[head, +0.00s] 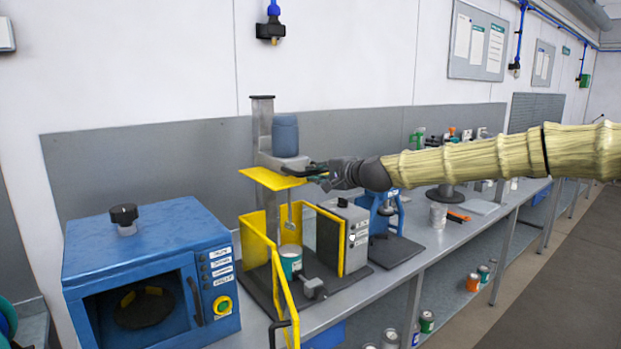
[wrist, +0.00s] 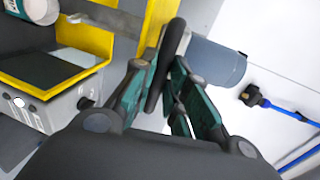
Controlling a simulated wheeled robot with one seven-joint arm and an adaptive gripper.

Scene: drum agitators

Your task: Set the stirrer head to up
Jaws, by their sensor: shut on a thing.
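The stirrer head (head: 283,161), a pale housing topped by a blue-grey motor (head: 285,136), sits on a grey upright column (head: 262,108). Its motor also shows in the wrist view (wrist: 214,62). A thin stirrer shaft (head: 289,215) hangs below it over a white and teal can (head: 290,262); its lower end appears near the can's mouth. My gripper (head: 318,171) is beside the head on its right. In the wrist view, my gripper (wrist: 170,85) is shut on a dark handle bar (wrist: 166,62) of the head. The bar's joint to the head is partly hidden.
A yellow guard (head: 330,240) surrounds the can. A grey control box (head: 357,238) stands right of it, then a blue machine (head: 382,212). A blue oven-like box (head: 150,270) is at the left. A grey wall panel (head: 150,165) runs behind.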

